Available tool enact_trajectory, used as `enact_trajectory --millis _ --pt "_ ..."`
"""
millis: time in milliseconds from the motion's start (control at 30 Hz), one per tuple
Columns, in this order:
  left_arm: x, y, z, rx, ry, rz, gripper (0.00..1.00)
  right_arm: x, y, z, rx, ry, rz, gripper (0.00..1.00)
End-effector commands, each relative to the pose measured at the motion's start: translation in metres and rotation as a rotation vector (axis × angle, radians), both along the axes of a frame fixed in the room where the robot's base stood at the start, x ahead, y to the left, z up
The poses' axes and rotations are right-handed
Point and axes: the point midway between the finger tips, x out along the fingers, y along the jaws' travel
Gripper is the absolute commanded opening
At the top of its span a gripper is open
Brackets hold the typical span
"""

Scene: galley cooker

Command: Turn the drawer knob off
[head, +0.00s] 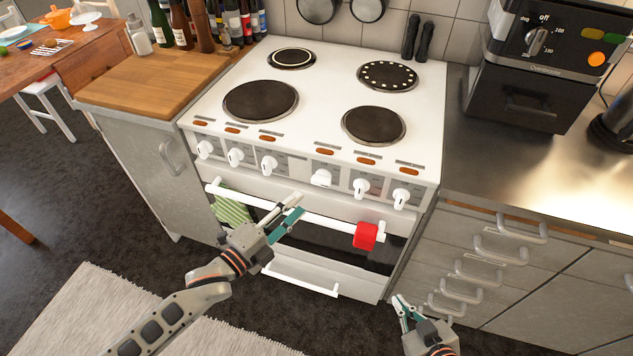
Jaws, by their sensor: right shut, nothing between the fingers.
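A row of white knobs runs along the cooker's front panel: several show, including the left-end knob (205,149), the third knob (269,164), the fourth knob (321,178) and the right-end knob (400,198). The fourth knob looks wider and turned differently from the others. I cannot tell which is the drawer knob. My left gripper (300,204) is in front of the oven handle, below the knobs, with its fingers apart and nothing between them. It touches no knob. My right gripper (401,303) is low at the right, shut and empty, below the drawers' front.
The white oven handle (325,219) crosses the front, with a red item (365,235) and a green striped towel (231,209) on it. A lower drawer handle (300,281) is beneath. Metal drawer handles (500,251) stick out at right. The hob (325,95) holds no pans.

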Motion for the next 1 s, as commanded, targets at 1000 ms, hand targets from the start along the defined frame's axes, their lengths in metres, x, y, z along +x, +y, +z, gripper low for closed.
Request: enact_trajectory --millis 1000 --pt "0.066 -0.055 0.010 0.064 -0.082 -0.030 0.31 0.000 0.000 0.001 0.000 0.000 0.000 0.00"
